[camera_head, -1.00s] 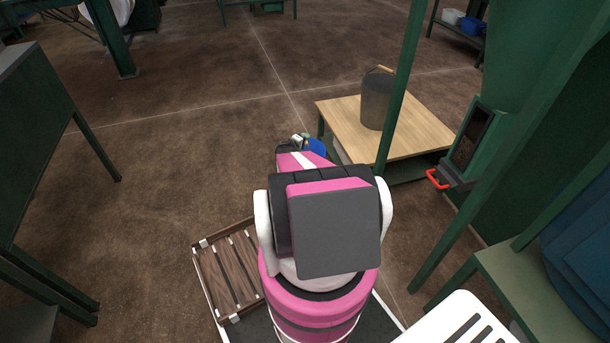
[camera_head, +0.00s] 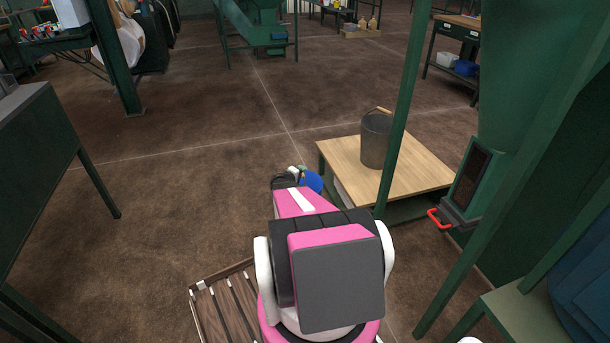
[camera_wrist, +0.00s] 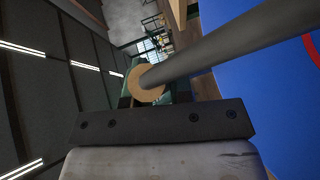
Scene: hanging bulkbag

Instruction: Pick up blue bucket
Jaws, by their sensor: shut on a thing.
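The blue bucket (camera_head: 313,181) is in the head view, partly hidden behind my arm, at the left front corner of the wooden-topped table. In the wrist view its smooth blue wall (camera_wrist: 270,100) fills the right side. My gripper (camera_wrist: 155,97) is shut on the bucket's handle. The handle's round tan grip end (camera_wrist: 148,84) shows between the fingers, with a grey rod (camera_wrist: 235,45) running from it to the upper right. In the head view my gripper (camera_head: 293,174) is small, at the bucket's left edge. The bucket's bottom is hidden there.
A grey metal bucket (camera_head: 376,140) stands on the low table (camera_head: 425,165). A green post (camera_head: 402,110) rises at the table's near side. A hopper with a red handle (camera_head: 437,218) is at right. A wooden pallet (camera_head: 228,305) lies at lower left. Floor at left is open.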

